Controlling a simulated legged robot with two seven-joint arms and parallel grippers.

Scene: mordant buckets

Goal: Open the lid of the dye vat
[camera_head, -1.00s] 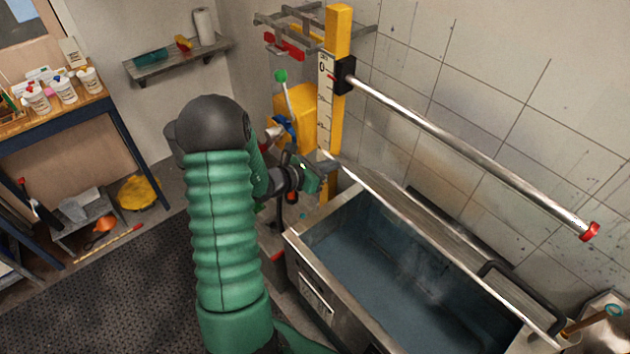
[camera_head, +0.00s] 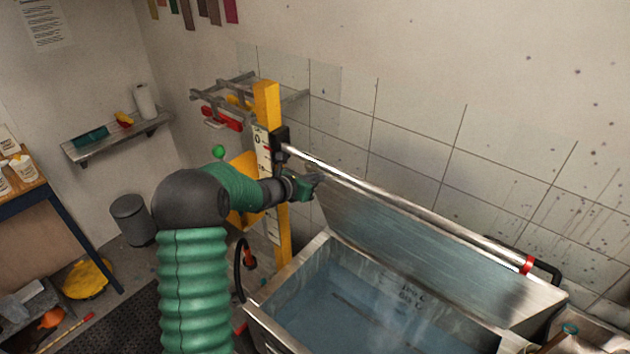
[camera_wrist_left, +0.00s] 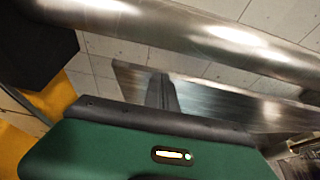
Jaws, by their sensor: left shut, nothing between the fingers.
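The dye vat (camera_head: 262,322) is a steel tank with blue-grey liquid, lower right in the head view. Its lid (camera_head: 430,255) stands raised at the back, underside facing me, tilted toward the wall. A black handle (camera_head: 545,270) shows at its far right edge. My left gripper (camera_head: 314,181) is shut and empty at the lid's upper left corner, under the left end of the steel bar. In the left wrist view the dark fingers (camera_wrist_left: 163,92) overlap the lid panel (camera_wrist_left: 225,103); I cannot tell whether they touch it.
A steel bar (camera_head: 400,204) with a red end runs from the yellow post (camera_head: 268,105) along the lid's top edge. It crosses close above the gripper in the left wrist view (camera_wrist_left: 190,28). A tiled wall stands behind. A grey bin (camera_head: 132,220) stands at left.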

